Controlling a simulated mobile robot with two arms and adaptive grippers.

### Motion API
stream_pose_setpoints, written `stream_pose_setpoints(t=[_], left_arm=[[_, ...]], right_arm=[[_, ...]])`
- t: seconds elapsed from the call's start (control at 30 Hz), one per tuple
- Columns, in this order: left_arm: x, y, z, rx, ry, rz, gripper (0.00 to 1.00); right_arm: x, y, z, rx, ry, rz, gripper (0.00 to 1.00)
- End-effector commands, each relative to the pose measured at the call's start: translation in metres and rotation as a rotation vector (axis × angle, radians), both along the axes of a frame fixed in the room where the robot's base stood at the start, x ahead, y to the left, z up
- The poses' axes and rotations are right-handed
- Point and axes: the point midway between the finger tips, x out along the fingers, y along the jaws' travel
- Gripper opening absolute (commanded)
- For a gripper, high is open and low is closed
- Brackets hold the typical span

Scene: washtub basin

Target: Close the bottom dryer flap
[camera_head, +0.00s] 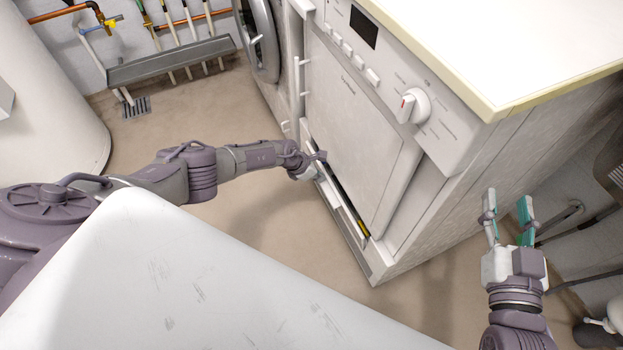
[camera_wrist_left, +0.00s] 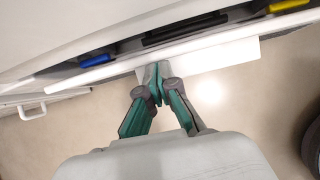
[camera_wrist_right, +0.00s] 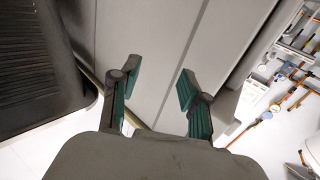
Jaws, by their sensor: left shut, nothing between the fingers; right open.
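The white dryer (camera_head: 355,130) stands at the centre right in the head view. Its bottom flap (camera_head: 345,216) is tilted outward, with a dark gap behind its upper edge. In the left wrist view, the flap (camera_wrist_left: 200,46) runs across the top, and blue and yellow parts show in the gap. My left gripper (camera_head: 318,162) is shut and empty at the flap's outer side, near its far end; its fingertips (camera_wrist_left: 156,72) overlap the flap's edge, but I cannot tell if they touch. My right gripper (camera_head: 508,206) is open and empty beside the dryer's right side; it also shows in the right wrist view (camera_wrist_right: 154,82).
A washing machine with a round door (camera_head: 258,35) stands beyond the dryer. A white basin (camera_head: 200,270) fills the foreground. A white tank (camera_head: 45,110) is at the left. The tan floor (camera_head: 240,120) in front of the dryer is clear. Pipes and hoses (camera_head: 575,225) are at the right.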

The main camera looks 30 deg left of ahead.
Motion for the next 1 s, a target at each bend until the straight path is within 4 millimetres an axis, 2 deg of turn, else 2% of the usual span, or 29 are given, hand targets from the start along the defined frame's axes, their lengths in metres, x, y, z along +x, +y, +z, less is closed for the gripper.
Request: stream_pose_setpoints(t=[0.4, 1.0], left_arm=[[0.017, -0.013, 0.006, 0.001, -0.001, 0.0, 0.0], [0.018, -0.013, 0.006, 0.001, 0.0, -0.001, 0.0]], right_arm=[[0.0, 0.002, 0.012, 0.019, -0.07, 0.004, 0.46], [0.0, 0.002, 0.015, 0.021, -0.081, 0.005, 0.46]])
